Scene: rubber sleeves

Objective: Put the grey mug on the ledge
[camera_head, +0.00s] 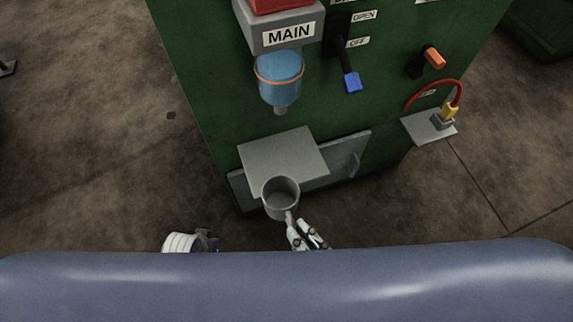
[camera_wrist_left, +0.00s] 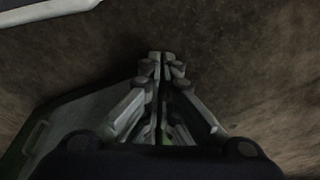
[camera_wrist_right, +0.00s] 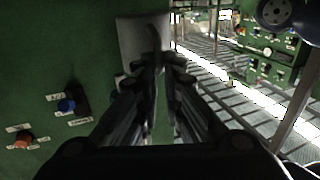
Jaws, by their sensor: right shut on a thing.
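The grey mug (camera_head: 281,208) is upright, its open mouth facing up in the head view. It overlaps the front edge of the flat grey ledge (camera_head: 283,153) on the green machine; I cannot tell its height above the ledge. My right gripper (camera_head: 292,224) is shut on the mug's handle from the near side. In the right wrist view, the mug (camera_wrist_right: 135,38) is beyond the fingertips (camera_wrist_right: 163,62). My left gripper (camera_wrist_left: 161,60) is shut and empty; in the head view only part of my left arm shows at lower left.
A blue bottle (camera_head: 279,80) with an orange band hangs nozzle-down above the ledge, under the MAIN label. A blue-tipped lever (camera_head: 352,81) and an orange knob (camera_head: 433,56) stick out at the right. A small side plate (camera_head: 421,128) carries a yellow plug with a red hose.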

